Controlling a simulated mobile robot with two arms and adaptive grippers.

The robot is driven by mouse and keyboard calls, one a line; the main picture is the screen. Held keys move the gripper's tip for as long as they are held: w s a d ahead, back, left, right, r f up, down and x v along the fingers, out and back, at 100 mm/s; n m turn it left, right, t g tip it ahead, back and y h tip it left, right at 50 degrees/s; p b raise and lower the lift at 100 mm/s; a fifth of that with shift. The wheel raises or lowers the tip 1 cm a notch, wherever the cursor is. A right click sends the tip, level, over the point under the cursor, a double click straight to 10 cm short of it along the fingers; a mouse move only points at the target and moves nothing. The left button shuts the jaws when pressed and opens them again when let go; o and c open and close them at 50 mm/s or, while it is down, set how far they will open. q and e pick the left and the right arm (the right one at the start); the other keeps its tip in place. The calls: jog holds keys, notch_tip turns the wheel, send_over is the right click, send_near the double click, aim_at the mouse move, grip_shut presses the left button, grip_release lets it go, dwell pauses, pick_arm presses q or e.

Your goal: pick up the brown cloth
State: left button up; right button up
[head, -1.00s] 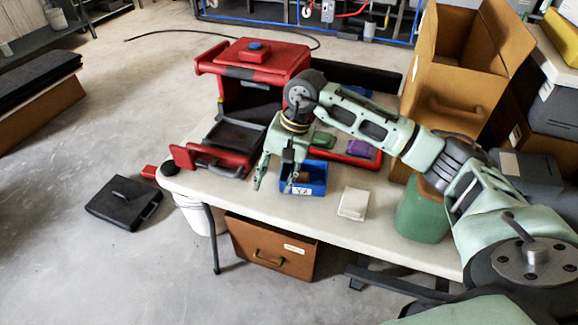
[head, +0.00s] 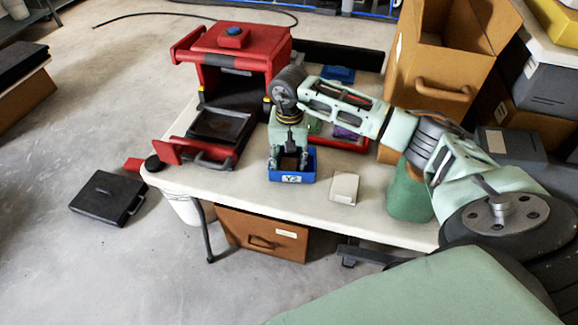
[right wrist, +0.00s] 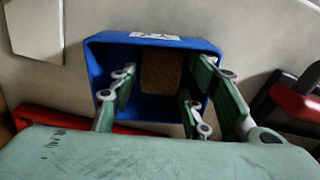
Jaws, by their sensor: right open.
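The brown cloth (right wrist: 161,70) lies in the blue bin (right wrist: 105,85), seen in the right wrist view between my open fingers. In the head view the blue bin (head: 292,178) is marked Y2 and stands on the table; only a little brown shows in it behind the fingers. My right gripper (head: 290,162) points down over the bin, fingers apart, one on each side of the cloth. I cannot tell whether the fingers touch the cloth. My left gripper is not in view.
A red machine (head: 232,55) with a black tray (head: 220,126) stands left of the bin. A red tray (head: 350,143) with a purple cloth (head: 345,133) lies behind it. A white block (head: 344,188) and a green container (head: 409,192) stand right. The front tabletop is clear.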

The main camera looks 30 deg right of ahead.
aim_at(291, 163)
jog(key=shift+c, duration=0.4)
jog(key=c, duration=0.4)
jog(key=shift+c, duration=1.3)
jog(key=shift+r+p, duration=0.35)
jog(key=shift+r, duration=0.25)
jog(key=r+p, duration=0.2)
jog(key=r, duration=0.1)
jog(key=shift+s+d+r, duration=0.15)
jog(key=shift+d+r, duration=0.05)
jog(key=shift+r, duration=0.1)
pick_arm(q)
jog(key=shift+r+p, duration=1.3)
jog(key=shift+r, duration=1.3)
pick_arm(e)
jog(key=s+d+r, duration=0.6)
jog(key=s+d, duration=0.1)
jog(key=s, duration=0.1)
jog(key=shift+s, duration=0.2)
